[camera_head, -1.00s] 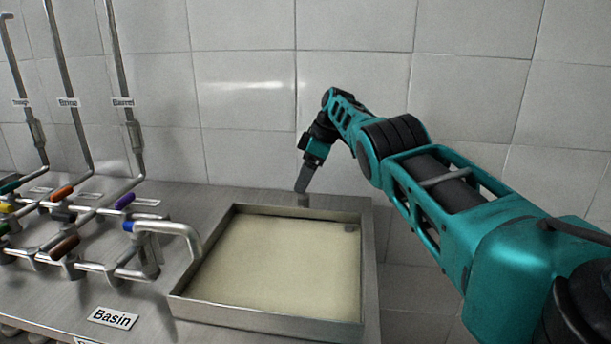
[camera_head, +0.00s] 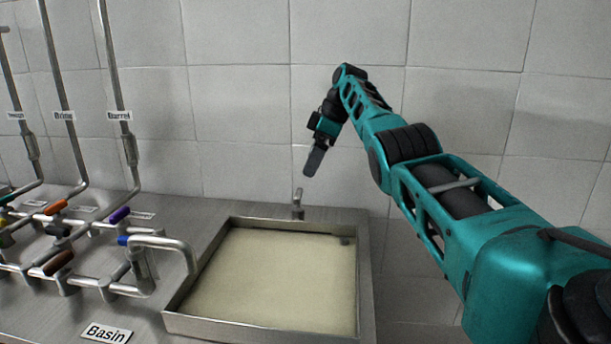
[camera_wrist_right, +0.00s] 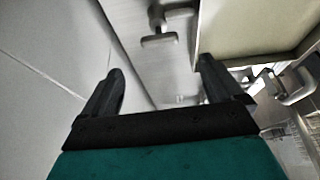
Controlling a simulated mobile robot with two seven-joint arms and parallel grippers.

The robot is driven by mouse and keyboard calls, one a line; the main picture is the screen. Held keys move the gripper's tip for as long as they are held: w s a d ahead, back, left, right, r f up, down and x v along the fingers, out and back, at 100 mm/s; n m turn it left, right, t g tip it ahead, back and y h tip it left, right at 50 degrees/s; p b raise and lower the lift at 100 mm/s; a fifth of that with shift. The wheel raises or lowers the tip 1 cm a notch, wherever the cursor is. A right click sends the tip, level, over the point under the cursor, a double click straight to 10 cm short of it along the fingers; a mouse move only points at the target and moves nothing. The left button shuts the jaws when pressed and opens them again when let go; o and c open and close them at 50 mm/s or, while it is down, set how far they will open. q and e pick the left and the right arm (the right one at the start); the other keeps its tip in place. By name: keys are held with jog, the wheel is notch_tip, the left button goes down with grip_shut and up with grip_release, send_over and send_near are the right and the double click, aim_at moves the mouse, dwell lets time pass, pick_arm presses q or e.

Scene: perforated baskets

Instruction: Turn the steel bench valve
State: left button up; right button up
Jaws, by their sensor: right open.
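The steel bench valve (camera_head: 298,204) is a small upright steel fitting with a short handle on the bench behind the basin's far edge. In the right wrist view its T-shaped steel handle (camera_wrist_right: 160,40) shows beyond the fingers, near the basin's rim. My right gripper (camera_head: 312,166) is above the valve, fingers pointing down, with a clear gap between them. In the right wrist view the gripper (camera_wrist_right: 163,75) is open with nothing between its fingers. My left gripper is in neither current view.
A steel basin (camera_head: 368,290) filled with pale yellowish content takes up the front middle. Pipes and coloured valve handles (camera_head: 120,214) stand to the left, with a bent spout (camera_head: 165,242) reaching over the basin. A tiled wall (camera_head: 240,110) rises behind the bench.

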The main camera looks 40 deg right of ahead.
jog(key=v, duration=0.4)
jog(key=shift+p, duration=0.35)
